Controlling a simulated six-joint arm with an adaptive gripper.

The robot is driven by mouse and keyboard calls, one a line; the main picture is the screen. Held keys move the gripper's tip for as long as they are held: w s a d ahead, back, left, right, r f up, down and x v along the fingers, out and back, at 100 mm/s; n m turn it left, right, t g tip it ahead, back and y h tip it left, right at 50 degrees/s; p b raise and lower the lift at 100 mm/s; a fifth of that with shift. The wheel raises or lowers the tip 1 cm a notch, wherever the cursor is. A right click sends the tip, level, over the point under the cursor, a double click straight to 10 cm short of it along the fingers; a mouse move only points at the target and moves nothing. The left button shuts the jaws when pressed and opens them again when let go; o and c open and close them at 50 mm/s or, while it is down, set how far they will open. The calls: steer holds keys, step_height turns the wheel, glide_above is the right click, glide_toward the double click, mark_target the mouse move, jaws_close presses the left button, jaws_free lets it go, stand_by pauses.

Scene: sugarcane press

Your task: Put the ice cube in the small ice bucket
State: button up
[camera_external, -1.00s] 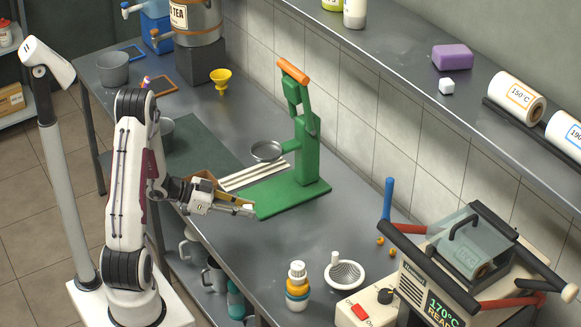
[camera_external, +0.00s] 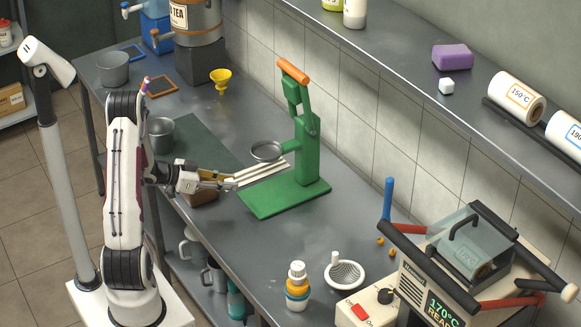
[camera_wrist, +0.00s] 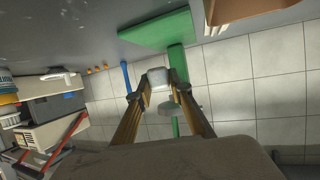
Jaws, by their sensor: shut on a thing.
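My gripper (camera_wrist: 160,92) is shut on a pale grey-white block (camera_wrist: 157,77), which looks like the ice cube, between its fingertips in the wrist view. In the external view my gripper (camera_external: 233,182) is above the table, in front of the green press, and I cannot make out the cube there. A small grey metal bucket (camera_external: 160,134) stands upright on the dark mat, behind and left of my gripper and apart from it. A similar grey bucket (camera_external: 113,69) stands further back. I cannot see inside either one.
The green press (camera_external: 306,150) with a round pan (camera_external: 266,150) stands close right of my gripper. Pale sticks (camera_external: 265,172) lie by it. A brown block (camera_external: 203,196) is below my gripper.

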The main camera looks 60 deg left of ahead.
steer(key=s+a+r+n+g+y, duration=0.1)
steer(key=a+r+n+y, duration=0.2)
steer(key=a, duration=1)
steer(key=s+a+r+n+g+y, duration=0.1)
steer(key=a+n+y, duration=0.4)
steer(key=a, duration=0.9)
steer(key=s+a+r+n+g+y, duration=0.1)
steer(key=a+r+n+y, duration=0.3)
steer(key=a, duration=1)
steer(key=shift+s+a+r+g+y, duration=0.25)
steer(key=shift+s+r+g+y, duration=0.2)
steer(key=shift+s+r, duration=0.25)
steer(key=shift+f, duration=0.25)
glide_toward(159, 126)
steer(key=shift+w+a+f, duration=0.1)
steer(key=shift+w+a, duration=0.15)
steer(key=shift+w, duration=0.5)
steer(key=shift+w+a+f, duration=0.1)
steer(key=shift+w+a, duration=0.15)
steer(key=shift+w, duration=0.5)
steer(key=shift+w+a+f, duration=0.1)
steer(key=shift+w+a, duration=0.1)
steer(key=shift+w, duration=0.5)
steer(key=o, duration=0.9)
